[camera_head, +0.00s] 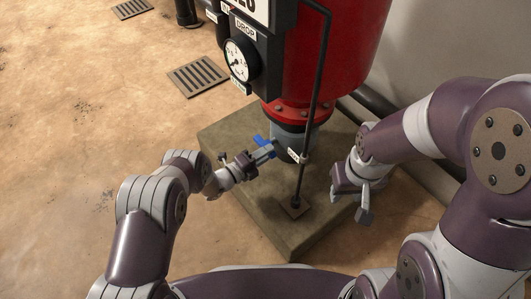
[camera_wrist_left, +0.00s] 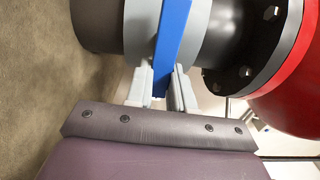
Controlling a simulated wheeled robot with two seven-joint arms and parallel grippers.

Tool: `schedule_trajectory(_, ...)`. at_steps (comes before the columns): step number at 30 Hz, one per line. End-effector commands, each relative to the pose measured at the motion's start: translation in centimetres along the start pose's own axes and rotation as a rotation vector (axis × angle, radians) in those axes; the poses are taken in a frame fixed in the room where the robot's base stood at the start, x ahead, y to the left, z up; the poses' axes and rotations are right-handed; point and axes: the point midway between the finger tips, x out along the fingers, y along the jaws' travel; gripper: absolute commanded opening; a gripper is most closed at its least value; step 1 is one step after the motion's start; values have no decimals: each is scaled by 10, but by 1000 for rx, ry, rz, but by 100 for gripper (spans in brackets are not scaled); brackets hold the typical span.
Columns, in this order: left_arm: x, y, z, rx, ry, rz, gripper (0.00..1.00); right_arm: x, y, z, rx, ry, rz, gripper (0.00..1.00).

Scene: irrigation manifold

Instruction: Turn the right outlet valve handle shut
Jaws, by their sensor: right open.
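The blue valve handle (camera_head: 263,146) sits on the grey valve body (camera_head: 294,148) below the red tank. My left gripper (camera_head: 264,153) is at the handle. In the left wrist view the blue handle (camera_wrist_left: 172,38) passes between the two grey fingers of my left gripper (camera_wrist_left: 162,84), which lie close against both its sides. The handle's far end is out of that view. My right gripper (camera_head: 361,199) is open and empty, right of the valve and apart from it, above the slab's right edge.
The red tank (camera_head: 335,55) stands over a stone slab (camera_head: 262,215). A thin black upright pipe (camera_head: 316,95) stands just right of the valve. A black panel with a dial gauge (camera_head: 237,62) hangs upper left. The floor at left is open, with a grate (camera_head: 198,76).

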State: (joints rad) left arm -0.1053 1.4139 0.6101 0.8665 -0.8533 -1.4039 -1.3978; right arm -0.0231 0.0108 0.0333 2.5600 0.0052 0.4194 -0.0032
Motion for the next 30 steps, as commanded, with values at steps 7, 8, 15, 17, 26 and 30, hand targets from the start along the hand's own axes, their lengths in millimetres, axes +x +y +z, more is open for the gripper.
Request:
schedule_trajectory(7, 0, 1, 0, 0, -1, 2, 48, 0, 0, 0, 0, 0, 0, 43)
schedule_trajectory(8, 0, 1, 0, 0, -1, 1, 48, 0, 0, 0, 0, 0, 0, 43)
schedule_trajectory(15, -20, -4, 1, -2, -4, 4, 48, -14, 0, -2, 0, 0, 0, 43)
schedule_trajectory(17, -36, -6, 1, -3, -5, 3, 48, -22, 0, -3, 0, 0, 0, 43)
schedule_trajectory(26, -111, -3, 1, -2, -6, 2, 48, -48, 0, -6, 0, 0, 0, 43)
schedule_trajectory(30, -126, 0, 0, -1, -3, 2, 48, -50, 0, -6, 0, 0, 0, 43)
